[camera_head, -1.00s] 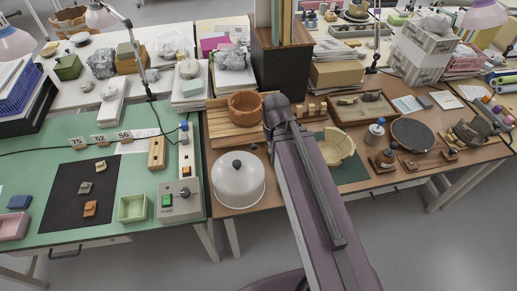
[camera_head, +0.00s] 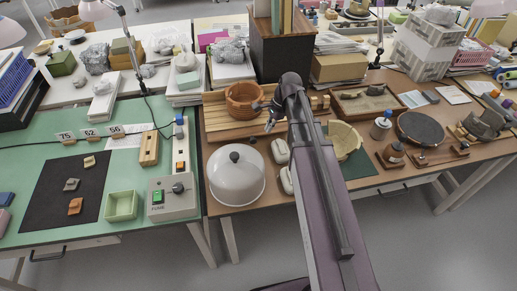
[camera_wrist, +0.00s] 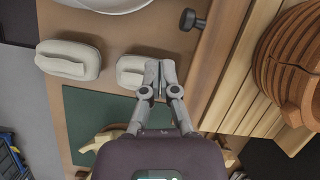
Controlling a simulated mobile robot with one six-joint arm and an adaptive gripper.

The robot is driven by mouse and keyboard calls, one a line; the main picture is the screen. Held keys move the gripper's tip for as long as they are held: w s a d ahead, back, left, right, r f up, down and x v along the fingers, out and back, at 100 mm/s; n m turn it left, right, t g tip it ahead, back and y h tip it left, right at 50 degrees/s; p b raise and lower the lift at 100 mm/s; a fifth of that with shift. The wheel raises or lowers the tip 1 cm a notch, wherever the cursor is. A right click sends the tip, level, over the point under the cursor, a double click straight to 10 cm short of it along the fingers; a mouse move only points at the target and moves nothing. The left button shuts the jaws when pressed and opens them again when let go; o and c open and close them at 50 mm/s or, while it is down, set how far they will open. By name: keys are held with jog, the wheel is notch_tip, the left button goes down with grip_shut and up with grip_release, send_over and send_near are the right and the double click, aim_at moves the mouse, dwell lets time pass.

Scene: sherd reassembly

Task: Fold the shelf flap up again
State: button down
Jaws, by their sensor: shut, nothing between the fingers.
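The slatted wooden shelf (camera_head: 222,128) stands on the brown bench with a reddish-brown ribbed pot (camera_head: 243,100) on it. In the wrist view the shelf's slats (camera_wrist: 235,75) run along the right, with the pot (camera_wrist: 290,60) on them. A dark knob (camera_wrist: 193,20) shows beside the shelf's near edge. I cannot tell which board is the flap or how it is folded. My gripper (camera_wrist: 160,68) is shut and empty, its fingertips beside a pale rounded block and left of the shelf edge.
Two pale blocks (camera_wrist: 68,60) (camera_wrist: 132,70) lie on the bench near the gripper. A white dome with a dark knob (camera_head: 237,178) stands in front of the shelf. A dark green mat (camera_wrist: 90,115) with a tan broken bowl (camera_head: 343,140) lies to the right in the head view.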

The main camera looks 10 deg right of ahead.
aim_at(251, 135)
jog(key=shift+w+d+f+m+y+b, duration=0.25)
jog(key=shift+w+f+m+b, duration=0.15)
jog(key=shift+w+m, duration=0.45)
jog(key=shift+w+d+f+m+y+b, duration=0.35)
jog(key=shift+w+m, duration=0.25)
jog(key=shift+m, duration=0.35)
jog(key=shift+a+f, duration=0.15)
jog(key=shift+f, duration=0.05)
jog(key=b+x, duration=0.9)
jog(key=shift+a+f, duration=0.1)
jog(key=shift+f, duration=0.25)
jog(key=shift+r, duration=0.15)
